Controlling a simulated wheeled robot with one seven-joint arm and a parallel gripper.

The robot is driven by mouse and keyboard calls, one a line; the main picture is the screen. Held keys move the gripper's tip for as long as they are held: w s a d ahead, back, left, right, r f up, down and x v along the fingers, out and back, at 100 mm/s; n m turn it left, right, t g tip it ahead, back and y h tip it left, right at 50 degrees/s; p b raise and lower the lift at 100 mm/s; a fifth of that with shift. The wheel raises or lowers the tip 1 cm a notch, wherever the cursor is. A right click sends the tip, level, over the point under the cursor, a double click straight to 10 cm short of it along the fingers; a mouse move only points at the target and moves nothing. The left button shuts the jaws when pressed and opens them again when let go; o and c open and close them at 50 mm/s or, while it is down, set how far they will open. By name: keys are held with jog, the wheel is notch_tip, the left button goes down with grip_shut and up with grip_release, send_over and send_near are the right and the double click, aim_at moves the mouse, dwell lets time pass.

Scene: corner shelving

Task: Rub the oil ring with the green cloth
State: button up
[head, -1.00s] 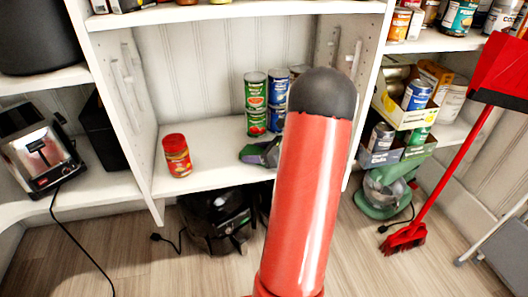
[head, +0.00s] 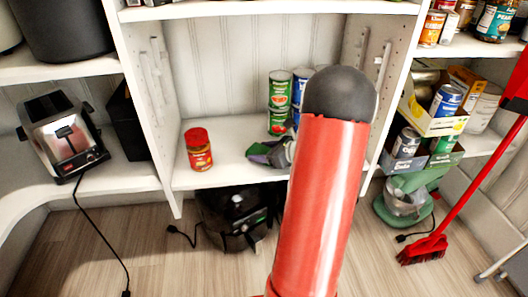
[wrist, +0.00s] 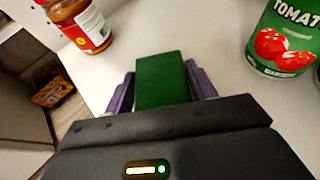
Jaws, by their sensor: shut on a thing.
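The green cloth (wrist: 161,82) shows in the wrist view as a thick green pad between the purple fingers of my gripper (wrist: 160,90). My gripper is shut on it. In the head view my gripper (head: 265,151) is low over the white middle shelf, between the red-lidded jar and the cans, partly hidden by my red arm. Whether the cloth touches the shelf is unclear. I cannot make out an oil ring in either view; the cloth, gripper or arm may cover it.
The red-lidded jar (head: 198,150) stands left of my gripper. Green tomato cans (head: 279,105) and blue cans stand behind it, close on the right in the wrist view. The shelf's front middle (head: 225,175) is bare. A toaster (head: 62,135) stands at left, a red broom (head: 425,248) at right.

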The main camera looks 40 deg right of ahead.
jog(key=shift+r+p, duration=2.2)
jog(key=shift+r, duration=0.8)
jog(key=shift+r+p, duration=1.1)
jog(key=shift+r, duration=0.35)
